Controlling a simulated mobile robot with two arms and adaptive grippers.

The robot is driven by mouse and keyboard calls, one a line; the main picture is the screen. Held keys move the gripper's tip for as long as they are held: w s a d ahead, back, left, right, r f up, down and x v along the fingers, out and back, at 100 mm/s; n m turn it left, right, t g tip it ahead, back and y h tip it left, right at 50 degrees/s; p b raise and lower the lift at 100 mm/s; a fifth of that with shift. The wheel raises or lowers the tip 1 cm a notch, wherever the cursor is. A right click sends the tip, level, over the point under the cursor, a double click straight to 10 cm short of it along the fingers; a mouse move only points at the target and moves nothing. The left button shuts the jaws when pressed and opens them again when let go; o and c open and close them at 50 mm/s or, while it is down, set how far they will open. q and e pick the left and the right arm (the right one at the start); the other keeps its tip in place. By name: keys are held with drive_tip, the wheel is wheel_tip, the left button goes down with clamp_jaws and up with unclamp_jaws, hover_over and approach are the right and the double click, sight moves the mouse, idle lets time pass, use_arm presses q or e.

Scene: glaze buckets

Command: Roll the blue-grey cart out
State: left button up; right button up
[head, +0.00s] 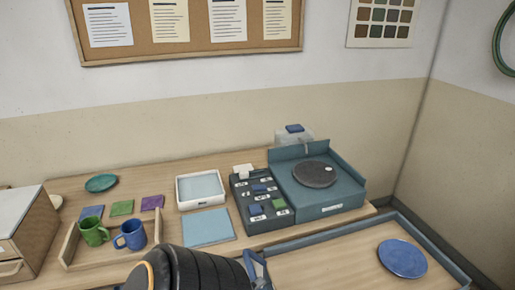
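The blue-grey cart (325,236) is at the lower right, cut off by the bottom edge of the head view. It has a raised blue-grey rim around a wood-coloured top. A blue plate (403,259) lies on its right part. The cart's far rim runs along the front of the wooden table; its handle and wheels are not in view. My dark ribbed arm comes in at the bottom, and a small blue-grey piece, perhaps part of my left gripper (257,270), shows at its right end near the cart's left rim. Its fingertips are not clear. My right gripper is not in view.
The wooden table (165,175) carries a wooden tray (72,240) with green and blue mugs, a white tray (200,189), a dark compartment box (262,212) and a blue-grey stand (335,196) with a dark disc. Walls close in behind and right of the cart.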

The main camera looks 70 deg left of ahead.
use_arm(q)
drive_tip(key=v, duration=1.2)
drive_tip(key=w+d+f+n+g+h, duration=0.1)
drive_tip(key=w+d+f+n+g, duration=0.15)
drive_tip(key=f, duration=0.45)
drive_tip(key=w+d+f+n+g+h, duration=0.15)
drive_tip(key=d+f, duration=0.25)
drive_tip(key=f, duration=0.4)
drive_tip(key=w+d+f+n+g+h, duration=0.1)
drive_tip(key=w+d+f+n+g, duration=0.2)
drive_tip(key=f, duration=0.4)
drive_tip(key=s+d+f+n+g+h, duration=0.1)
drive_tip(key=s+d+f+g, duration=0.3)
drive_tip(key=f, duration=0.4)
drive_tip(key=s+d+f+n+g+h, duration=0.1)
drive_tip(key=s+d+f+n+g, duration=0.2)
drive_tip(key=s+f+g, duration=0.3)
wheel_tip(320, 180, down, 2)
drive_tip(key=shift+s+d+f+g+h, duration=0.1)
drive_tip(key=shift+s+d+g+h, duration=0.2)
drive_tip(key=shift+d+g, duration=0.3)
drive_tip(key=shift+d, duration=0.1)
